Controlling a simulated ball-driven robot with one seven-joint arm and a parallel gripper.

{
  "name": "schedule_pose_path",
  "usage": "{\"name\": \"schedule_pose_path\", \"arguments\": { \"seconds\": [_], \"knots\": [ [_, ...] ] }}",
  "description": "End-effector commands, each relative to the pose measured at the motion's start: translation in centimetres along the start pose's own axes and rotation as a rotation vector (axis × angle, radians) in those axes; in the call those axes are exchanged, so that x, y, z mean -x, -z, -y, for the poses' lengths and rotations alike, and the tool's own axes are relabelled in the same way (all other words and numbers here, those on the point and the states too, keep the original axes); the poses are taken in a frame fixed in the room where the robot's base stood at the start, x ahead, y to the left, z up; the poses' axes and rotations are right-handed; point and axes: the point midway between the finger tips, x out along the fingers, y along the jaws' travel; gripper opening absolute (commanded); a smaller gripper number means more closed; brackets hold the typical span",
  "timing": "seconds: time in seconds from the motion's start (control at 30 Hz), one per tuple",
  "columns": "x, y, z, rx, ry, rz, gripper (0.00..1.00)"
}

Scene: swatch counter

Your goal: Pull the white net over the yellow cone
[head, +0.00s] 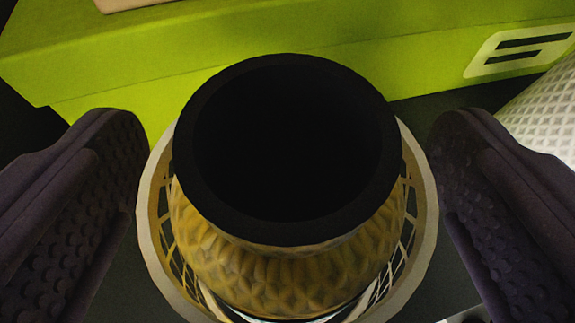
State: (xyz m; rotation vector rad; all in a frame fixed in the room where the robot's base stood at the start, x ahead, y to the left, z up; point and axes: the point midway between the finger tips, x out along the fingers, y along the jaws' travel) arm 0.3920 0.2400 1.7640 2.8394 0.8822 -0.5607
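The yellow cone (285,275) stands upright in the middle of the head view, with a knobbly yellow side and a wide black ring (290,232) around its dark hollow top. The white net (428,215) is around the cone's side; its round pale rim sits below the black top, and its mesh shows at the left and right. My gripper (288,150) has one dark, bumpy finger on each side of the net. Both fingers look right beside the rim, but I cannot tell whether they press on it. The lower part of cone and net is hidden.
A bright green box (330,65) lies close behind the cone, with a pale label (520,50) at its right. A white, dimpled object (545,110) is at the right edge, behind my right finger. The dark counter shows in narrow strips between them.

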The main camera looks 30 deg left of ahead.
Motion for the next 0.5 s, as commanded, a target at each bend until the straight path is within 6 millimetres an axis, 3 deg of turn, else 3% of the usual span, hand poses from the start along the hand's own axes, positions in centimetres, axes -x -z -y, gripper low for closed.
{"name": "schedule_pose_path", "arguments": {
  "seconds": [0.27,0.5],
  "knots": [
    [0.4,0.0,0.0,0.000,0.000,-0.001,1.00],
    [4.4,-0.1,0.0,0.000,-0.001,-0.005,1.00]
  ]
}}
